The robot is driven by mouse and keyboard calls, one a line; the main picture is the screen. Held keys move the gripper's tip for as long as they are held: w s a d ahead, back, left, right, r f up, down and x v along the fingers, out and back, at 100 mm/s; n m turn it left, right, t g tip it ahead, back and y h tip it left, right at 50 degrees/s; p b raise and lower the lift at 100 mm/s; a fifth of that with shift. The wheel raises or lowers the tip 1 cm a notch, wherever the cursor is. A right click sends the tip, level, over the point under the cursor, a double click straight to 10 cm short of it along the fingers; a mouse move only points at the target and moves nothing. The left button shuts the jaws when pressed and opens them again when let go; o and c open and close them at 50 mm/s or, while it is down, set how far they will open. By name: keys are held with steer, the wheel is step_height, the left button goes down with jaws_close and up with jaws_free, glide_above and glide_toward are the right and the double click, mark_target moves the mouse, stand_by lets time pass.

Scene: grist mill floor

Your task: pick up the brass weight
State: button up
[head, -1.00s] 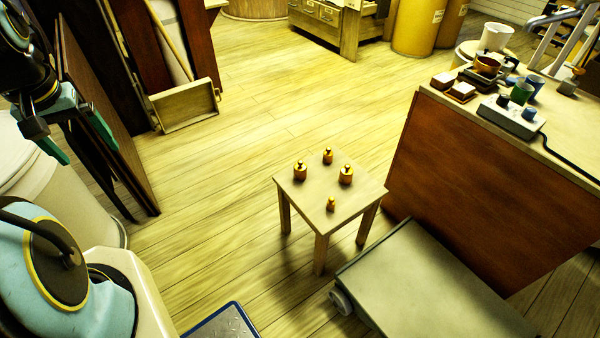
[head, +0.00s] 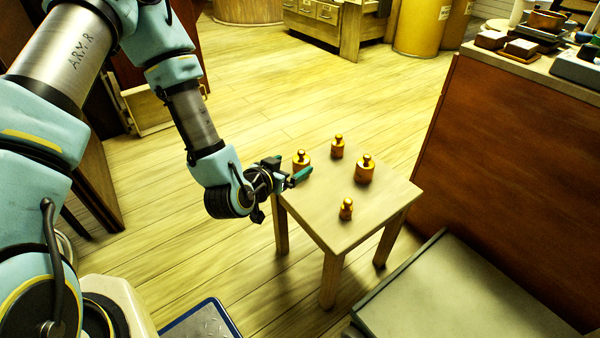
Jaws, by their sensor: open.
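Several brass weights with knobs stand upright on a small wooden stool (head: 310,212). One weight (head: 301,161) is at the left, one (head: 337,147) at the back, a large one (head: 365,169) at the right, and the smallest (head: 346,209) at the front. My gripper (head: 291,170) is at the stool's left edge, close to the left weight and in front of it in the picture. Its jaws are open and hold nothing. Whether a finger touches the left weight I cannot tell.
A brown-sided counter (head: 500,160) with boxes and cups on top stands to the right. A low grey-topped platform (head: 450,305) is at the lower right, near the stool. A blue-edged plate (head: 205,322) lies at the bottom. Open plank floor (head: 265,85) lies behind the stool.

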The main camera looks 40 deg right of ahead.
mark_target(306, 157)
steer(key=x, duration=0.6)
steer(key=shift+s+b, duration=0.1)
steer(key=shift+b, duration=0.2)
steer(key=w+d+f, duration=0.1)
steer(key=w+d+f+b, duration=0.1)
steer(key=d, duration=0.1)
steer(key=shift+f, duration=0.15)
steer(key=shift+w+d+f, duration=0.15)
steer(key=shift+w+d, duration=0.05)
steer(key=shift+d, duration=0.25)
jaws_close()
